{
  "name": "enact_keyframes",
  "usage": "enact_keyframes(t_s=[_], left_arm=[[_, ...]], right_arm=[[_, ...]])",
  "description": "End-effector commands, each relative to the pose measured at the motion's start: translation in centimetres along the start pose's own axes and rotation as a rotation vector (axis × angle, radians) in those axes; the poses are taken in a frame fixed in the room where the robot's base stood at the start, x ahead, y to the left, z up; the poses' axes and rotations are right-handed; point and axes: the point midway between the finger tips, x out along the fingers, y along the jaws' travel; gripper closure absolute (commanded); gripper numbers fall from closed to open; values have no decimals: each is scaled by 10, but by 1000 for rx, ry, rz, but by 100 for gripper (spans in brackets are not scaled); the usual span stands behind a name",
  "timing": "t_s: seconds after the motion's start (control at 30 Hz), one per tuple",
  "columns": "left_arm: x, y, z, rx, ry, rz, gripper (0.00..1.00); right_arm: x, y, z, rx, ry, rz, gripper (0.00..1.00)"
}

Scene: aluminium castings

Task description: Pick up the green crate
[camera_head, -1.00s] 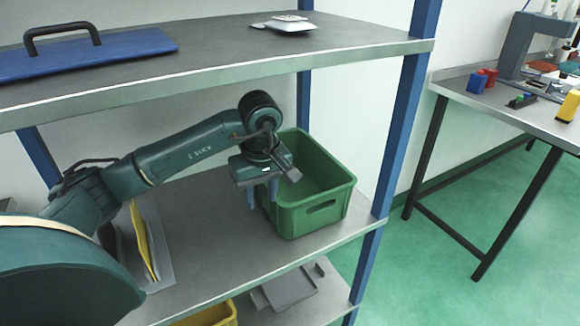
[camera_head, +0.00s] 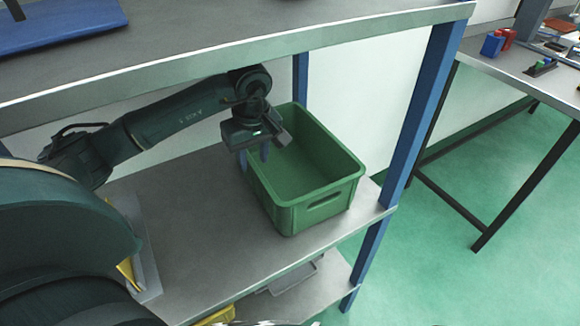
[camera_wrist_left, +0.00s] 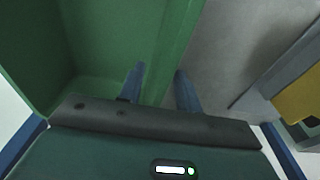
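The green crate (camera_head: 322,205) stands open-topped and empty on the middle shelf, near its right end. My left gripper (camera_head: 254,154) is above the crate's left wall, pointing down. In the left wrist view the fingers (camera_wrist_left: 160,88) are apart, one over the inside of the crate (camera_wrist_left: 95,45) and the other at the outer side of the wall. The rim runs between them. Whether either finger touches the wall cannot be told. My right gripper is not in view.
The upper shelf (camera_head: 225,60) runs close above my left arm. A blue shelf post (camera_head: 425,110) stands right of the crate. A grey and yellow item (camera_head: 140,255) lies on the middle shelf (camera_head: 190,225) at left. A workbench (camera_head: 535,70) is at far right.

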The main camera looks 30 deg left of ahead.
Motion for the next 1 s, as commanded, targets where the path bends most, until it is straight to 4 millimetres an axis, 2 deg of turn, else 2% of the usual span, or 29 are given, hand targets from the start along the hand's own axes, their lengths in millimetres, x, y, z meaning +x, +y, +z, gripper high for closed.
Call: enact_keyframes(t_s=[0.1,0.27,0.57,1.0], left_arm=[[19,-3,0,-2,-3,-4,66],[39,-3,0,-1,-1,-2,66],[43,-2,0,0,1,1,66],[43,-2,0,0,1,0,100]], right_arm=[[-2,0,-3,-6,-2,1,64],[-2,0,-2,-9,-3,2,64],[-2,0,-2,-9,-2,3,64],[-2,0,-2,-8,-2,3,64]])
